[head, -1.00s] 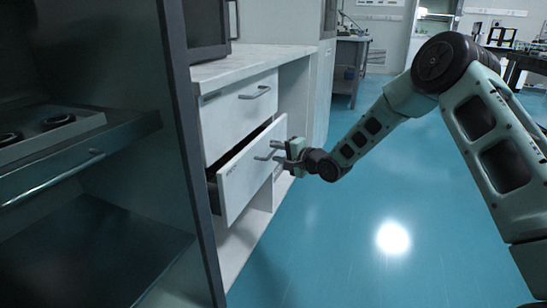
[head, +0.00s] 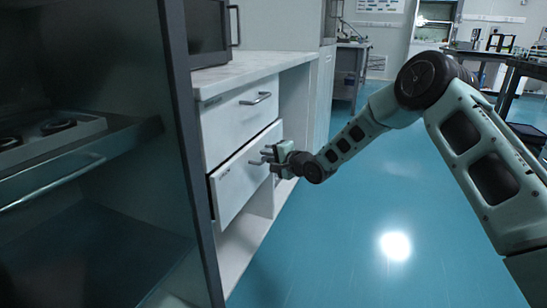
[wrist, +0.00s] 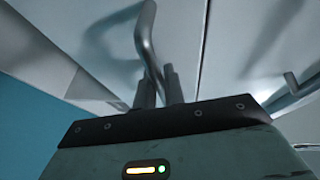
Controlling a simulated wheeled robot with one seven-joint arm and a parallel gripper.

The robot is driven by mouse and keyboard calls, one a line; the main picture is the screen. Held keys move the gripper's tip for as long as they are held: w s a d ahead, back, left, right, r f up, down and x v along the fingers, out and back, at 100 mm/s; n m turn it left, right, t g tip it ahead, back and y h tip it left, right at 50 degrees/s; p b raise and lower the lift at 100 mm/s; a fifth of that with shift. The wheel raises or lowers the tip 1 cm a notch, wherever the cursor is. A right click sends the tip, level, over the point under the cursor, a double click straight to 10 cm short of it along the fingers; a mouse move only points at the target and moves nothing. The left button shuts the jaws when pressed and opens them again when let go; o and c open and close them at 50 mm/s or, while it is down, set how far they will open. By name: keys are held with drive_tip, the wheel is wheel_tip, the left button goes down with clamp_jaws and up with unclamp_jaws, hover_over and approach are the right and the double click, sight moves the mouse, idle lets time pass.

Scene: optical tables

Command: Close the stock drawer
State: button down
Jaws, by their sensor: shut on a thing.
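The stock drawer (head: 240,178) is the lower white drawer in the cabinet at the centre of the head view. Its front stands slightly proud of the cabinet, with a thin dark gap along its left edge. My gripper (head: 270,157) is at the drawer's bar handle (head: 256,162). In the wrist view the two fingers of my gripper (wrist: 159,88) are shut on the metal handle (wrist: 148,38), which rises between them. The drawer's inside is hidden.
An upper drawer (head: 240,115) with its own handle is flush above. A dark-framed glass cabinet (head: 187,140) stands close on the left. A dark appliance sits on the white countertop (head: 240,75). The blue floor (head: 350,230) at right is clear.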

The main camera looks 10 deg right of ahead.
drive_tip(key=shift+w+a+r, duration=0.1)
drive_tip(key=shift+w+a, duration=0.55)
drive_tip(key=shift+a, duration=0.2)
drive_tip(key=c, duration=1.5)
unclamp_jaws()
drive_tip(key=shift+w+a, duration=0.1)
drive_tip(key=shift+a, duration=0.05)
drive_tip(key=shift+p+v, duration=2.6)
drive_tip(key=shift+v, duration=6.2)
